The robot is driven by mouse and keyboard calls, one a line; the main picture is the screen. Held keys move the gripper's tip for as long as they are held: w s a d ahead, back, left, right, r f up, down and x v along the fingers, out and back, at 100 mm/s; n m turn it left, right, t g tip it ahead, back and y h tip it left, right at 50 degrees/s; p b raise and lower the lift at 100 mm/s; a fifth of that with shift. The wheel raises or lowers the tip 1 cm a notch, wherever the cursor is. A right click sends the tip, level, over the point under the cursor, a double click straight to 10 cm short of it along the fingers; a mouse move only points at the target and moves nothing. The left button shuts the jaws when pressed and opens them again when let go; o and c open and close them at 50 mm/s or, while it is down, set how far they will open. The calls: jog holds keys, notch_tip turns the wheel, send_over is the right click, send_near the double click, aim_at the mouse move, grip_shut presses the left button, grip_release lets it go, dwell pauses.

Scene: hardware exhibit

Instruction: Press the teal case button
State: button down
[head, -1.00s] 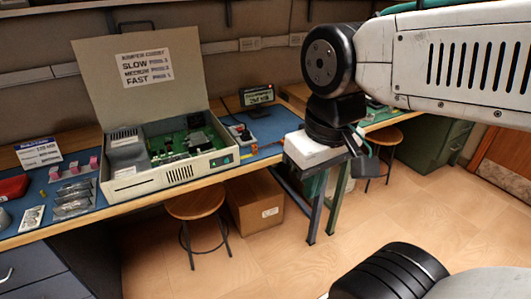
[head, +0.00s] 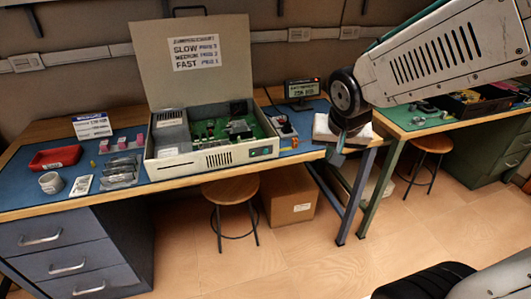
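The teal case button (head: 261,151) is on the right part of the front panel of an open beige computer case (head: 185,165). The case stands on the blue-matted workbench with its lid raised and a green circuit board inside. My gripper (head: 337,143) is at the end of my arm, to the right of the case near the bench's right end and apart from the button. It is small and dark here, its fingers are not clear, and I cannot tell whether it is open or shut.
A red tray (head: 55,158), a grey cup (head: 51,183) and bagged parts lie left of the case. A stool (head: 231,190) and a cardboard box (head: 289,205) are under the bench. The floor in front is clear.

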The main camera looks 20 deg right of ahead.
aim_at(265, 151)
jog(key=w+a+f+m+t+y, duration=0.2)
jog(key=w+a+f+m, duration=0.1)
jog(key=w+f, duration=0.4)
jog(key=w+a+f+m+t+y, duration=0.2)
jog(key=w+a+f+m+y, duration=0.1)
jog(key=w+f, duration=0.5)
notch_tip(265, 151, down, 3)
jog(key=shift+w+a+f, duration=0.1)
jog(key=shift+w+a, duration=0.05)
jog(key=shift+w, duration=4.4)
jog(key=shift+w, duration=0.2)
jog(key=shift+w, duration=0.25)
